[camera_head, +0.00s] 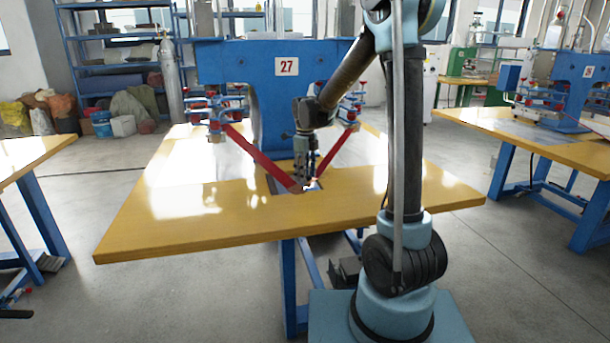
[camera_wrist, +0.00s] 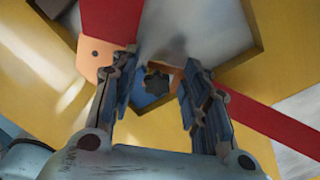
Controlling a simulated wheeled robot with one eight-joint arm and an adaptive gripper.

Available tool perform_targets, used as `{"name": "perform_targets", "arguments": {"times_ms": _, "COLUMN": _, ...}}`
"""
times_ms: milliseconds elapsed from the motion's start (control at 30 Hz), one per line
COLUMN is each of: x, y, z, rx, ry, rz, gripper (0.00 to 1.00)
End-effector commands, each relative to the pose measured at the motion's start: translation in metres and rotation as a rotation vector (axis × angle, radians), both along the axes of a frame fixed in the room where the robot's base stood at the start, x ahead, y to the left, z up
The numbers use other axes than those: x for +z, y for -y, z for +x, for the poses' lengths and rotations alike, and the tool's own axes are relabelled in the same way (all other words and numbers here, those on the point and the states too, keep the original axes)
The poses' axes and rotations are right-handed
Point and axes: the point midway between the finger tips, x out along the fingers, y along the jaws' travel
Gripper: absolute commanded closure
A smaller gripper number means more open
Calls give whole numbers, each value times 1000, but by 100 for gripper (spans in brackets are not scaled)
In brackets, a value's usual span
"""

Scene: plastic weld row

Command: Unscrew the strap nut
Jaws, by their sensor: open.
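The strap nut (camera_wrist: 157,82) is a small dark knob with a lobed edge, seen in the wrist view between the two fingers. My gripper (camera_wrist: 160,70) is open, with one finger on each side of the nut and gaps showing between. I cannot tell how far the fingertips are above it. In the head view my gripper (camera_head: 307,180) points down over the opening in the yellow table (camera_head: 190,225), and it hides the nut. Two red straps (camera_head: 262,157) run down to this place. In the wrist view one red strap (camera_wrist: 110,18) ends in an orange piece with a hole (camera_wrist: 97,56).
The second strap (camera_wrist: 265,120) passes beside the right finger. The table's front left is clear.

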Motion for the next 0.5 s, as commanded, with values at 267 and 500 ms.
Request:
{"name": "perform_targets", "arguments": {"times_ms": 267, "x": 0, "y": 0, "z": -1, "rx": 1, "ry": 0, "rz": 0, "gripper": 87}}
{"name": "perform_targets", "arguments": {"times_ms": 500, "x": 0, "y": 0, "z": 0, "rx": 7, "ry": 0, "rz": 0, "gripper": 97}}
